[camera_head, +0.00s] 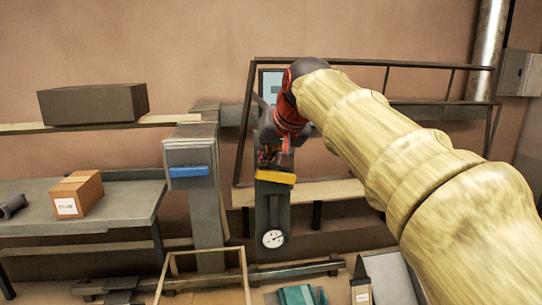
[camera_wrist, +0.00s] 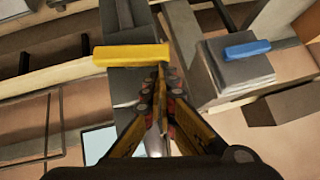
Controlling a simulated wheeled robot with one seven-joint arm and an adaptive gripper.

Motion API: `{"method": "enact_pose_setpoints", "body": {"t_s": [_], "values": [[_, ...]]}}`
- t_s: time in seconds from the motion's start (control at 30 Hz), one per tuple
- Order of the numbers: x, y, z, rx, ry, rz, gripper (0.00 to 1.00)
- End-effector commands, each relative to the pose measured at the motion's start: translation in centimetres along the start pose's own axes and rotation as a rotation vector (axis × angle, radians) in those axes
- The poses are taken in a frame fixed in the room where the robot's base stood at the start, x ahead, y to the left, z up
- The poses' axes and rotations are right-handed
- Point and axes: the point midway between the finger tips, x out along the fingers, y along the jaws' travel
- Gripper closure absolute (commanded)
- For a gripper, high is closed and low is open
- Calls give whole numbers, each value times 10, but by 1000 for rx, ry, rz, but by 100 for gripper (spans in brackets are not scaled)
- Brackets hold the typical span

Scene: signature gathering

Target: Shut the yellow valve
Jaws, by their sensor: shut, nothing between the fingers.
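The yellow valve handle (camera_head: 276,177) is a short flat bar lying crosswise on a dark grey upright post, above a round white gauge (camera_head: 273,238). In the wrist view the yellow handle (camera_wrist: 131,54) lies across the grey post, just beyond my fingertips. My gripper (camera_head: 272,158) is right above the handle in the head view. In the wrist view my gripper (camera_wrist: 160,72) has its two fingers together at the tips, with nothing between them. I cannot tell whether the fingertips touch the handle.
A blue handle (camera_head: 189,171) sits on a grey box (camera_head: 190,152) to the left; it also shows in the wrist view (camera_wrist: 246,50). A dark railing (camera_head: 400,64) runs behind my arm. A cardboard box (camera_head: 78,193) stands on the left table (camera_head: 120,215). A wooden frame (camera_head: 205,252) stands in front.

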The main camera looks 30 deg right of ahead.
Motion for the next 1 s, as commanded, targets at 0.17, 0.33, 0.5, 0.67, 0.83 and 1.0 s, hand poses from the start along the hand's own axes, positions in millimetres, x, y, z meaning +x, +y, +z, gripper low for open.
{"method": "enact_pose_setpoints", "body": {"t_s": [0.17, 0.33, 0.5, 0.67, 0.83, 1.0], "values": [[3, -4, 3, 0, -2, -2, 100], [4, -6, 4, 1, -2, -2, 100], [5, -7, 5, 2, -2, -2, 100], [5, -7, 5, 2, -2, -2, 100], [5, -7, 5, 1, -2, -2, 100], [4, -7, 4, 1, -1, -2, 100]]}}
